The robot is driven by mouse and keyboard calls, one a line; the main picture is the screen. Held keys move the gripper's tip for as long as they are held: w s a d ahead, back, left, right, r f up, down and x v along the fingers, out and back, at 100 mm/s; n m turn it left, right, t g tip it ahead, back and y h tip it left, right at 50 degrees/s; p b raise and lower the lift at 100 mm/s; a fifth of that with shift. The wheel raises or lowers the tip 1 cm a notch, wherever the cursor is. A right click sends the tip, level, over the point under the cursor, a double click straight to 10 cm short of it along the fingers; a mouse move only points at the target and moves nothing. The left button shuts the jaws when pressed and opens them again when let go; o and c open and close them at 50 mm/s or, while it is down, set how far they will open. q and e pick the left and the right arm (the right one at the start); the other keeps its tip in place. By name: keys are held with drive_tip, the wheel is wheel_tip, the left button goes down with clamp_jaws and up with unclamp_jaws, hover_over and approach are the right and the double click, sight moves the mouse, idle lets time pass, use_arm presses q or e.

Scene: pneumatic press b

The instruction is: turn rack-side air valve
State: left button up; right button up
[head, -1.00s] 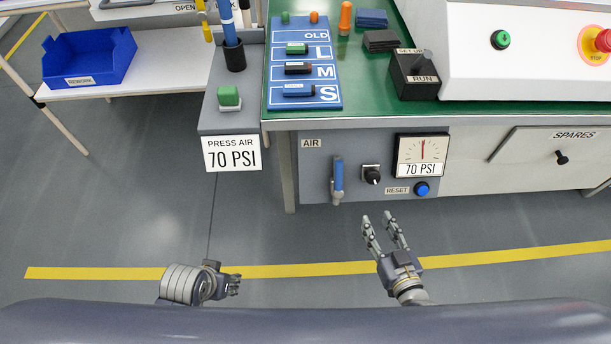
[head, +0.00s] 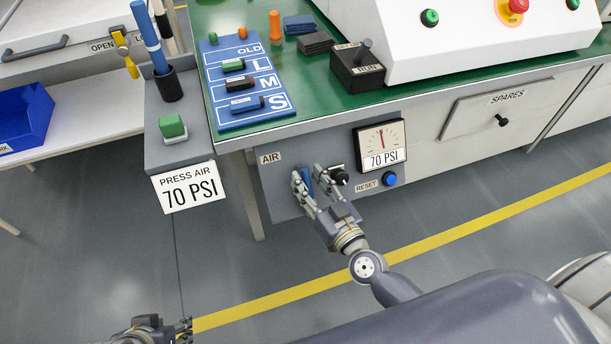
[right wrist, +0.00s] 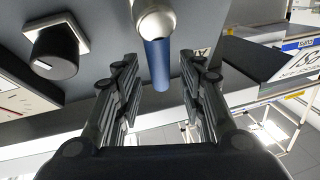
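My right gripper (head: 309,185) is open, with one finger on each side of the lever. In the right wrist view its fingers (right wrist: 161,92) stand clear of the lever, with a gap on both sides. My left gripper (head: 185,330) is at the bottom left edge, partly cut off and away from the panel.
A black knob (head: 339,175) sits close to the right of the lever and shows in the right wrist view (right wrist: 55,53). A gauge (head: 381,145) reads 70 PSI above a blue reset button (head: 389,179). The green bench top (head: 300,88) overhangs the panel.

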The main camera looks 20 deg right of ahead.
drive_tip(key=shift+w+a, duration=0.2)
drive_tip(key=shift+w, duration=0.8)
drive_tip(key=shift+c, duration=0.2)
clamp_jaws()
